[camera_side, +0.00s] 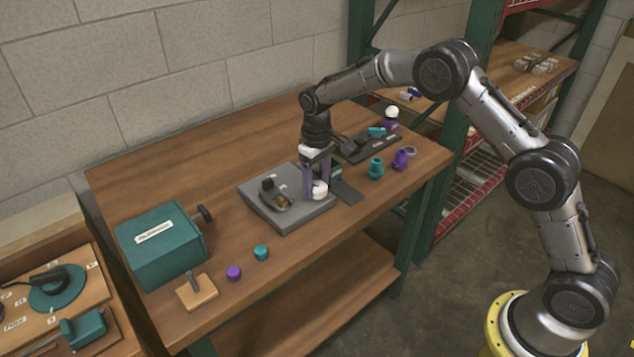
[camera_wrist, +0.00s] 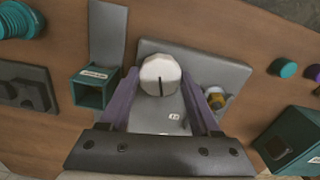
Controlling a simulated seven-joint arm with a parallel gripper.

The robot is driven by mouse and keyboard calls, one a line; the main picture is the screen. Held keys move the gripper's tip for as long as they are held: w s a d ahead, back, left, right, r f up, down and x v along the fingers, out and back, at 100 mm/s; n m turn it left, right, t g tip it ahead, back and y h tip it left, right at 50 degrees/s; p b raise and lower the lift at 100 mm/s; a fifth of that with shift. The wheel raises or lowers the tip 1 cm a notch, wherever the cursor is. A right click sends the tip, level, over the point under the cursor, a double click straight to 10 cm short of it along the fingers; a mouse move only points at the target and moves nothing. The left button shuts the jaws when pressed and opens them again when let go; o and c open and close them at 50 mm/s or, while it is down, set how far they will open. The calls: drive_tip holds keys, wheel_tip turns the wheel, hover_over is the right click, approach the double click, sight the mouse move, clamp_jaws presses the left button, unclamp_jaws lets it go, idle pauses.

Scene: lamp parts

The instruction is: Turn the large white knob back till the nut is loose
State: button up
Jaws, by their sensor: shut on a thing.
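The large white knob (camera_side: 320,188) stands on the grey base plate (camera_side: 290,222), near its right side in the side view. In the wrist view the knob (camera_wrist: 160,74) shows a round top with a dark line. My gripper (camera_side: 316,184) points down over it, its purple fingers on either side of the knob; it also shows in the wrist view (camera_wrist: 158,88). The gripper is shut on the knob. A dark holder with a brass-coloured part (camera_side: 283,201) sits on the plate to the left. I cannot make out the nut.
A teal box (camera_side: 160,250) with a dark handle stands at the left. Purple (camera_side: 234,273) and teal (camera_side: 261,253) caps lie near the front edge. Teal (camera_side: 376,168) and purple (camera_side: 401,160) parts stand right of the plate. The table's back left is clear.

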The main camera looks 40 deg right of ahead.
sight(317, 186)
drive_tip(key=n, duration=0.5)
drive_tip(key=shift+w+r+n, duration=0.1)
drive_tip(key=shift+n, duration=0.2)
drive_tip(key=n, duration=0.5)
drive_tip(key=shift+n, duration=0.3)
drive_tip(key=o, duration=1.4)
wheel_tip(317, 186, up, 14)
drive_tip(key=shift+f, duration=0.1)
